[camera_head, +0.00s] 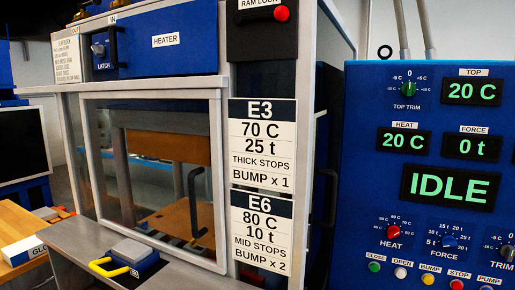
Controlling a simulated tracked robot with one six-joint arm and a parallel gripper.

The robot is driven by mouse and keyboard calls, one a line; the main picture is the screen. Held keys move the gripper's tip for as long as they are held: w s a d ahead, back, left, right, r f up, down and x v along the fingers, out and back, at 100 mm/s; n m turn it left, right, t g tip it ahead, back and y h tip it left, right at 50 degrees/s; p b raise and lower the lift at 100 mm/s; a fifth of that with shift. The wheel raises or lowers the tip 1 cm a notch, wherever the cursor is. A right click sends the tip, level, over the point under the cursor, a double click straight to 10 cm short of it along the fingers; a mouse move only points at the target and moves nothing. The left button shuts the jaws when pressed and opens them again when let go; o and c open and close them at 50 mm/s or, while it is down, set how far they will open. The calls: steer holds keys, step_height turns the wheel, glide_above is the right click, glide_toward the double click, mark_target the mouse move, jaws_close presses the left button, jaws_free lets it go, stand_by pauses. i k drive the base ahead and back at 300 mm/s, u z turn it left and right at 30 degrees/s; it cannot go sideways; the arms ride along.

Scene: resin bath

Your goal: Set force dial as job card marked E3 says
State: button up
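The force dial (449,241) is a blue knob on the blue control panel (365,165) at the right, with tonne marks around it and the label FORCE below. Its pointer is too small to read surely. The job card marked E3 (262,148) reads 70 C, 25 t, THICK STOPS, BUMP x 1. The force display (472,146) reads 0 t, and the large display (450,187) reads IDLE. My gripper is not in view.
The red heat dial (393,231) is left of the force dial, and a trim dial (507,253) is at its right. Several push buttons line the panel below. Card E6 (262,232) hangs under E3. A yellow-handled blue block (130,257) sits on the ledge.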

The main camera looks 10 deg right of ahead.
mark_target(446, 240)
steer(key=z, duration=0.25)
steer(key=k, duration=0.75)
steer(key=z, duration=0.65)
steer(key=k, duration=0.6)
steer(key=u, duration=0.55)
steer(key=i, duration=1.75)
steer(key=z, duration=0.45)
